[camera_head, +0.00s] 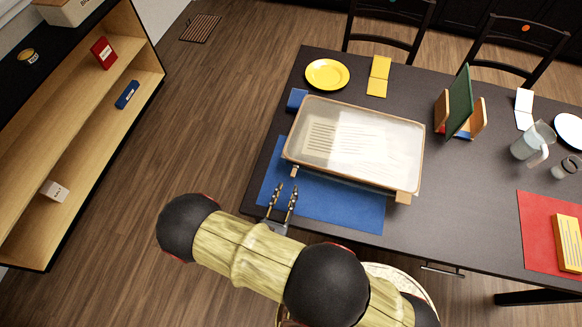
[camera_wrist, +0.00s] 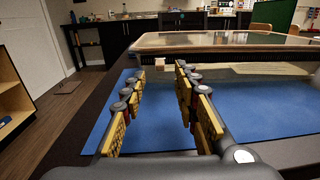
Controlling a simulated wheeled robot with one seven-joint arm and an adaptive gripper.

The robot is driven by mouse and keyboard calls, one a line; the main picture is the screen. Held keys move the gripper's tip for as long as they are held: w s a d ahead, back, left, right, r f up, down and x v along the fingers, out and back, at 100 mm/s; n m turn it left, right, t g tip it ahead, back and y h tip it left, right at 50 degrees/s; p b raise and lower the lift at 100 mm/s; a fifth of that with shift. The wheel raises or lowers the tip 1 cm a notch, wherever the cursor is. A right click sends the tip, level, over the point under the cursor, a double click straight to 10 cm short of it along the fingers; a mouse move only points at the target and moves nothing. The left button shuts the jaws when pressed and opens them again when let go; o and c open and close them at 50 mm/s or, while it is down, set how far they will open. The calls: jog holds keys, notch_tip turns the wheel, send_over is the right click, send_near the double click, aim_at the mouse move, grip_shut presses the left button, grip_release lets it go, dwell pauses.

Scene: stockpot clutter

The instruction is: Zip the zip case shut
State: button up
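The zip case (camera_head: 300,150) is a flat, wide case with a tan rim and a clear top, with papers showing inside. It lies on the dark table, partly over a blue mat. A small tan block (camera_head: 294,172), possibly the zip pull, sits at its near-left corner; it also shows in the wrist view (camera_wrist: 159,63). Another tan block (camera_head: 403,198) is at the near-right corner. My gripper (camera_head: 284,187) is open and empty over the blue mat, just short of the left block. In the wrist view the block appears between the fingertips (camera_wrist: 156,78), farther off.
The blue mat (camera_head: 340,210) in front of the case is bare. A yellow plate (camera_head: 327,74) and a yellow folded card (camera_head: 379,76) lie behind it. A wooden rack (camera_head: 478,118) with a green board stands right, near a pitcher (camera_head: 531,141). A shelf unit (camera_head: 75,125) stands left.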

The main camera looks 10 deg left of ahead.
aim_at(292, 177)
jog(key=shift+w+d+b, duration=0.15)
jog(key=shift+w, duration=1.1)
jog(key=shift+w+d+b, duration=0.15)
jog(key=shift+w+d, duration=0.05)
jog(key=shift+w, duration=1.1)
jog(key=shift+w+d+b, duration=0.15)
jog(key=shift+w, duration=1.1)
jog(key=shift+c, duration=1.1)
grip_shut()
